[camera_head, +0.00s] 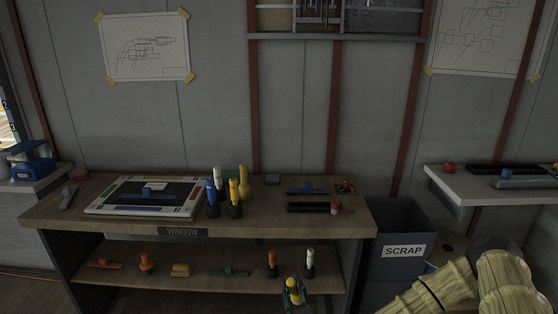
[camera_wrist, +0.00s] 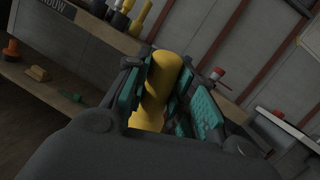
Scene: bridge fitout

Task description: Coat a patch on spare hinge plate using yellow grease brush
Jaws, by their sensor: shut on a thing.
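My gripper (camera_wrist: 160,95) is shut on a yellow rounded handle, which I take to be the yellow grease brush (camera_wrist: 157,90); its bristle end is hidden. In the head view my gripper (camera_head: 293,296) shows low in front of the bench's lower shelf, with the yellow top (camera_head: 292,284) between its teal pads. I cannot tell for sure which thing is the spare hinge plate. A dark flat piece with a blue part (camera_head: 308,190) lies on the right of the bench top, and another blue piece (camera_head: 155,195) lies on the framed board. The gripper is apart from both.
The bench top (camera_head: 270,221) also holds a white-edged board (camera_head: 98,211), upright blue, white and yellow tools (camera_head: 235,198) and a red-capped item (camera_head: 336,208). The lower shelf (camera_head: 200,290) carries several small parts. A scrap bin (camera_head: 403,220) stands at right.

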